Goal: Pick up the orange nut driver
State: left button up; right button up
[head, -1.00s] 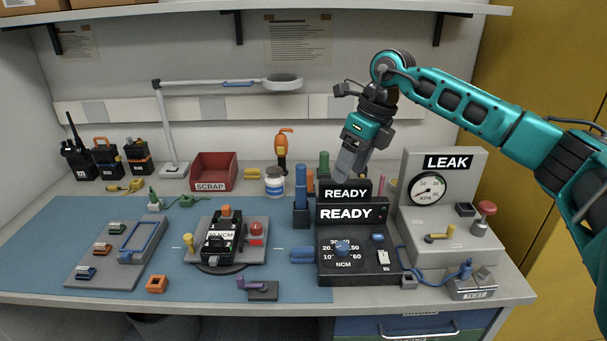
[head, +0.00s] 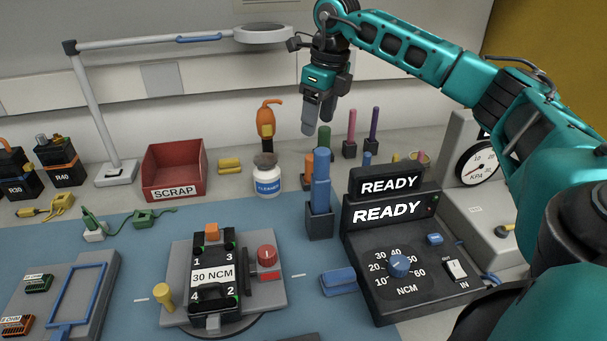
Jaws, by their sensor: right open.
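An orange upright handle (head: 309,163), apparently the orange nut driver, shows as a narrow strip just left of and behind a blue driver (head: 320,178). Most of it is hidden by the blue driver, which stands upright in a dark holder (head: 320,222). My right gripper (head: 318,116) points down with its fingers apart and empty. In the picture it is above the orange handle, with a visible gap between them. My left gripper is not in view.
Green (head: 324,138), pink (head: 351,127) and purple (head: 373,122) drivers stand close by. The READY torque unit (head: 392,262) is in front right. A white bottle (head: 267,181) and an orange-topped tool (head: 266,122) stand left, beside the red scrap bin (head: 174,170).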

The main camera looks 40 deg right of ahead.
aim_at(311, 164)
jog(key=f, duration=0.4)
jog(key=w+f+b, duration=0.1)
jog(key=f, duration=0.7)
jog(key=shift+w+a+b, duration=0.15)
jog(key=shift+a+b, duration=0.15)
jog(key=shift+a, duration=0.05)
grip_shut()
